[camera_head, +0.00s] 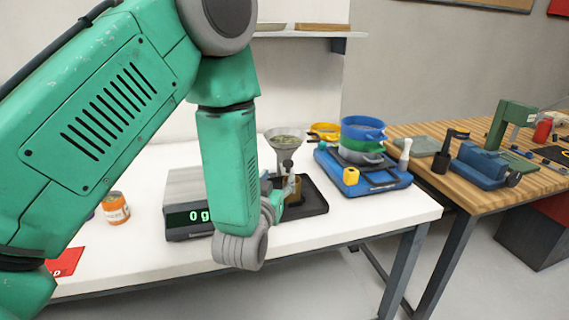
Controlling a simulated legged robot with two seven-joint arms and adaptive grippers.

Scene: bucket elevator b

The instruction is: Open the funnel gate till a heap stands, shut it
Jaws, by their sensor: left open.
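A funnel (285,137) with a grey rim and greenish contents stands on the white table, above a black tray (316,197). My left arm comes down in front of it. My left gripper (290,188) is open beside the lower part of the funnel stand, over the tray. It is small in the view, so I cannot tell whether it touches the gate. The gate and the spot under the spout are mostly hidden by my gripper and arm. No heap can be made out. My right gripper is not in view.
A scale (187,190) reading 0 g stands left of my forearm, partly covered. An orange jar (116,208) is further left. A blue tray (391,181) with stacked sieves (362,135) stands to the right. The table's front right is clear. A wooden bench (410,129) adjoins.

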